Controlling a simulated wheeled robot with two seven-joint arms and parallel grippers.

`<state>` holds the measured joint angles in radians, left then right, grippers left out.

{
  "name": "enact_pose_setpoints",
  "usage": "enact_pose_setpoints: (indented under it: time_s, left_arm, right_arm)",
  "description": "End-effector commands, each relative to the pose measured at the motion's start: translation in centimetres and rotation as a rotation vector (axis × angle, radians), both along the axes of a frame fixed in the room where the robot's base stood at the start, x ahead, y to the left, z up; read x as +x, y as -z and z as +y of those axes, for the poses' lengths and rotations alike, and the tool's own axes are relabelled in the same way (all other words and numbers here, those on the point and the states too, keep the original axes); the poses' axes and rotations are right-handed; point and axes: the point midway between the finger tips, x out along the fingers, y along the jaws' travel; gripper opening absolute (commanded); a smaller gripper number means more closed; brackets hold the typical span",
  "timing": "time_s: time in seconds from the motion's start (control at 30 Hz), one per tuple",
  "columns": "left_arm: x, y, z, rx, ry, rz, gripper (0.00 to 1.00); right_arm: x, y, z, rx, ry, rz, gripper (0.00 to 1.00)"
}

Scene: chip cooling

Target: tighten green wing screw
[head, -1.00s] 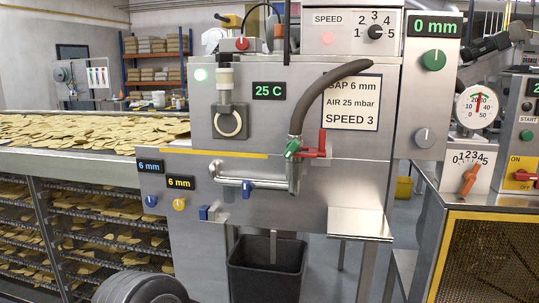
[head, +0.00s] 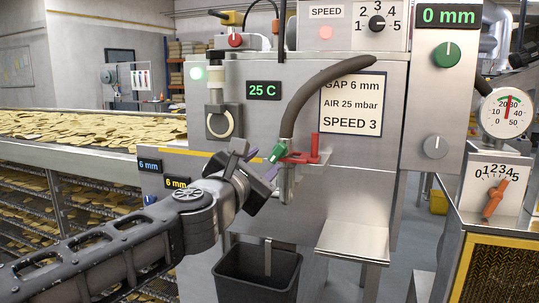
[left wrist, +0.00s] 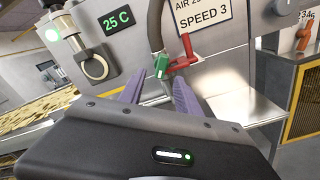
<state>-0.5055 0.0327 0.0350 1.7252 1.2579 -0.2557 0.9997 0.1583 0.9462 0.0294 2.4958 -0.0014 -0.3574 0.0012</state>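The green wing screw (head: 277,153) sits on the pipe fitting at the lower end of the dark hose, beside a red lever (head: 302,157). The screw also shows in the left wrist view (left wrist: 161,65), just beyond the fingertips. My left gripper (head: 259,159) is open, with its two purple fingers pointing at the screw. In the left wrist view the gap between the fingers (left wrist: 158,82) is empty, and the screw lies roughly in line with it. I cannot tell whether a finger touches it. My right gripper is not in view.
The dark hose (head: 315,93) curves above the screw, in front of a sign. A metal shelf (head: 353,240) juts out at the lower right. A black bin (head: 257,270) stands below. A conveyor of chips (head: 80,128) is at the left.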

Motion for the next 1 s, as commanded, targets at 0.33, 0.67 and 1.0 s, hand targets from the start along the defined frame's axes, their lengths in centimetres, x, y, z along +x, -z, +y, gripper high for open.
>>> enact_pose_setpoints:
  time_s: [0.33, 0.67, 1.0]
  left_arm:
    - [0.5, 0.1, -0.2, 0.005, 0.001, 0.001, 0.4]
    - [4.7, 0.1, -1.6, 0.007, 0.0, 0.002, 0.4]
    - [7.5, 0.2, -2.5, 0.007, 0.001, 0.001, 0.4]
  right_arm:
    - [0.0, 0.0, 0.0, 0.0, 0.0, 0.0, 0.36]
    - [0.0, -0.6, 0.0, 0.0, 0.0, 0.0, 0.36]
    - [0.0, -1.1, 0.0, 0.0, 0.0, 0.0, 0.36]
